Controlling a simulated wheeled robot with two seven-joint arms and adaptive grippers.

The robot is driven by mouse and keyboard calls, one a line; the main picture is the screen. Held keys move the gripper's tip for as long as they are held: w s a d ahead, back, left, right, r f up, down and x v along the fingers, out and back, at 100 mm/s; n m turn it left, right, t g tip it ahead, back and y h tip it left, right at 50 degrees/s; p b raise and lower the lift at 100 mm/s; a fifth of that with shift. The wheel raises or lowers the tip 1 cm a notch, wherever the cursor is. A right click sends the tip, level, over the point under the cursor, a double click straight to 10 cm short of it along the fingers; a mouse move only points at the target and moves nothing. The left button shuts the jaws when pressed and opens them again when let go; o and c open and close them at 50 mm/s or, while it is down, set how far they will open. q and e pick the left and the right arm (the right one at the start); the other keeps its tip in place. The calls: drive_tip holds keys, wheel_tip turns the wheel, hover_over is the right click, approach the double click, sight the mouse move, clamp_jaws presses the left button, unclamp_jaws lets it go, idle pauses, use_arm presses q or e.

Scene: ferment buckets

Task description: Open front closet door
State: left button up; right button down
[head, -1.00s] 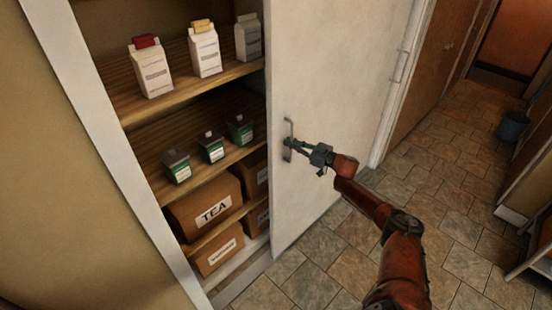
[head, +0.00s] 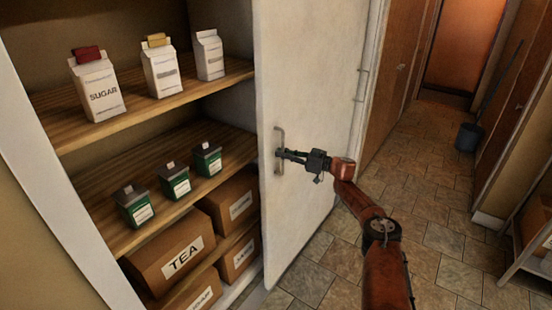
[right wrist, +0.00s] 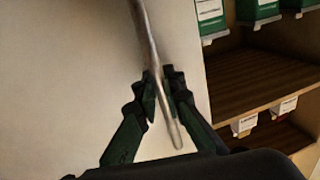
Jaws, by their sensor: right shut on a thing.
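The white closet door (head: 308,95) stands partly open, with the shelves showing to its left. Its metal handle (head: 279,138) is a vertical bar near the door's left edge. My right gripper (head: 284,154) is shut on the handle, with the arm coming from the lower right. In the right wrist view, the handle (right wrist: 150,60) runs between the two dark green fingers (right wrist: 162,92), which close around its lower part. The door (right wrist: 70,70) fills the left of that view. My left gripper is not in view.
Shelves (head: 95,205) inside hold cartons (head: 98,90), green-labelled containers (head: 175,183) and cardboard boxes (head: 165,255). A tiled floor (head: 425,215) lies clear to the right of the door. A bucket (head: 468,137) stands farther back near the right-hand wall.

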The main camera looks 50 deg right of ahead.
drive_tip(key=shift+r, duration=0.1)
drive_tip(key=c, duration=2)
unclamp_jaws()
drive_tip(key=shift+v, duration=6)
